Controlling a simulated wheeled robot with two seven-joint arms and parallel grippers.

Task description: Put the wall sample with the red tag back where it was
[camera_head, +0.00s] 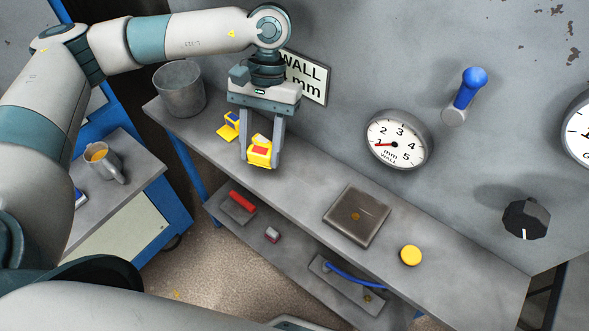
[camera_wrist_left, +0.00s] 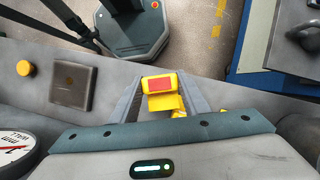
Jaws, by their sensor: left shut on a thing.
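My left gripper (camera_head: 260,160) is shut on the yellow wall sample with the red tag (camera_head: 259,156), over the left part of the upper shelf. Whether the sample touches the shelf I cannot tell. In the left wrist view the red-tagged sample (camera_wrist_left: 159,84) sits between the fingertips of the left gripper (camera_wrist_left: 160,88). My right gripper is not in view.
A grey bin (camera_head: 180,89) stands at the shelf's left end. A dark metal plate (camera_head: 349,218) and a yellow button (camera_head: 410,255) are farther right. A red-handled plate (camera_head: 237,207) and a blue-handled plate (camera_head: 345,285) lie on the lower shelf. A dial gauge (camera_head: 397,139) is on the wall.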

